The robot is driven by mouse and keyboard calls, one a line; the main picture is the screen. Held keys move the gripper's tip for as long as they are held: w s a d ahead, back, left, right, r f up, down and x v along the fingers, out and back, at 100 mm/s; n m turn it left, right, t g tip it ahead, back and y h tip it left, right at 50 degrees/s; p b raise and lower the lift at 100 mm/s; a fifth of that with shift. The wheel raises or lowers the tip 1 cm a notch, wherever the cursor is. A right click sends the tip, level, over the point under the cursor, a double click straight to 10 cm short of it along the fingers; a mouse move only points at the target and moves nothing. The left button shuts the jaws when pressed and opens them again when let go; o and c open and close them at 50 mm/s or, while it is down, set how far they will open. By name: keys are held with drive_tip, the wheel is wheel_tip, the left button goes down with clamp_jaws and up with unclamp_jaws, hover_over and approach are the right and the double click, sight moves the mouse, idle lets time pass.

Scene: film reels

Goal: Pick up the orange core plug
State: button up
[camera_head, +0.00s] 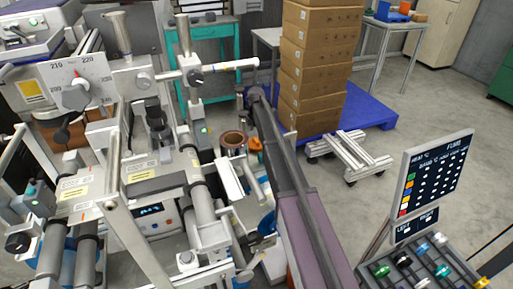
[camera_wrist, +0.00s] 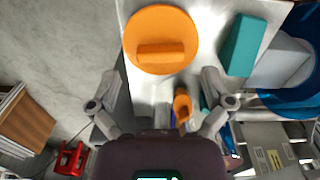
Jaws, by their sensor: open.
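The orange core plug (camera_wrist: 161,40) appears to be the large round orange disc with a raised bar across its face. It lies on a pale bench surface at the top of the wrist view. My gripper (camera_wrist: 160,76) is open, its two fingers spread wide on either side of the picture below the disc. Nothing is held between them. A smaller orange piece (camera_wrist: 182,104) shows between the fingers, nearer my palm. In the head view an orange patch (camera_head: 256,144) shows beside my arm, partly hidden; I cannot tell which piece it is.
Bare floor lies left of the bench edge, with a red stool (camera_wrist: 70,159) below. A sign (camera_head: 431,178) stands over a tray of coloured reels at the right.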

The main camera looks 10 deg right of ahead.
sight(256, 139)
drive_tip(key=shift+f+b, duration=1.4)
drive_tip(key=shift+f, duration=0.3)
drive_tip(key=c, duration=1.1)
